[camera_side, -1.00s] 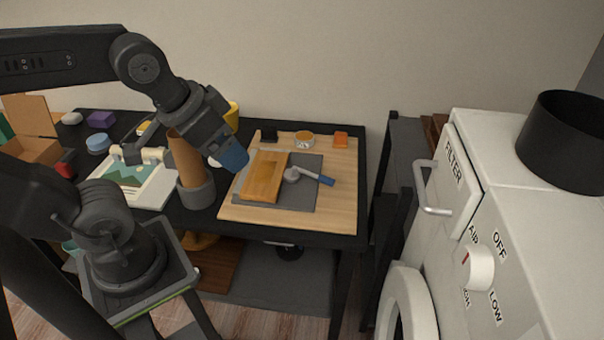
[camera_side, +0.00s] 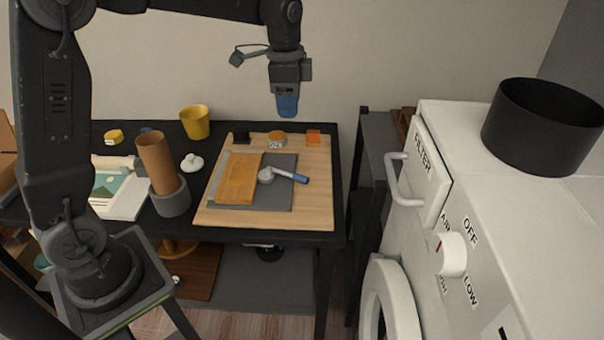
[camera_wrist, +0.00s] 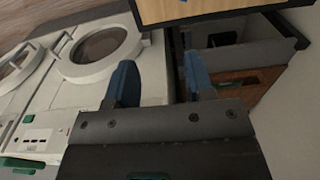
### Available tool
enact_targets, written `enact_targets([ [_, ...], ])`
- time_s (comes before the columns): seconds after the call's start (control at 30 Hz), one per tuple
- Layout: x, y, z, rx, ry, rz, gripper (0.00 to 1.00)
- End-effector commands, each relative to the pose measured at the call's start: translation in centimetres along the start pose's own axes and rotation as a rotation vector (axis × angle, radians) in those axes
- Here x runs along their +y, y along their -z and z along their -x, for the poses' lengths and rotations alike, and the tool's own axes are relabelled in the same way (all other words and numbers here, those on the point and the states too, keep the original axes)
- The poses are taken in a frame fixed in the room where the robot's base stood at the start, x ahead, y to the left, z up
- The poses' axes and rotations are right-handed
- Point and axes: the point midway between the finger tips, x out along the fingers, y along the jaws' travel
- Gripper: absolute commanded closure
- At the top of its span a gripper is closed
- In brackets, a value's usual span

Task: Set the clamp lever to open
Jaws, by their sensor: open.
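The clamp lever (camera_side: 290,175) has a blue grip and a grey round pivot (camera_side: 265,175). It lies beside a wooden block (camera_side: 238,180) on a grey plate (camera_side: 283,197), and its blue end points to the right. My gripper (camera_side: 287,112) hangs in the air above the back of the table, pointing down, apart from the lever. In the wrist view my gripper (camera_wrist: 160,85) shows two blue fingers spread apart with nothing between them. In that view only a bit of blue shows at the top edge, on the wooden board.
The wooden board (camera_side: 314,205) lies on the black table. At its back are a black block (camera_side: 241,137), a round tin (camera_side: 277,139) and an orange block (camera_side: 313,137). A brown cylinder (camera_side: 155,160) stands at left. The white machine (camera_side: 440,150) carries a black pot (camera_side: 541,125).

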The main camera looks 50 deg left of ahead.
Motion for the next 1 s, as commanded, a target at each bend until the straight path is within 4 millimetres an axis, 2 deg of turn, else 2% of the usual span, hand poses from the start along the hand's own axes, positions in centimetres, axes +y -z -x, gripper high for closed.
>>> enact_targets([
  [0.03,-1.6,0.7,-1.7,-0.021,-0.033,-0.05,0.52],
  [0.2,-5.6,2.2,-6.4,-0.061,-0.125,-0.228,0.52],
  [0.3,-7.1,2.6,-8.8,-0.072,-0.168,-0.307,0.52],
  [0.4,-8.0,2.8,-10.3,-0.075,-0.195,-0.357,0.52],
  [0.67,-8.2,2.7,-12.3,-0.078,-0.213,-0.388,0.52],
  [1.0,-6.8,1.9,-18.8,-0.079,-0.213,-0.387,0.52],
])
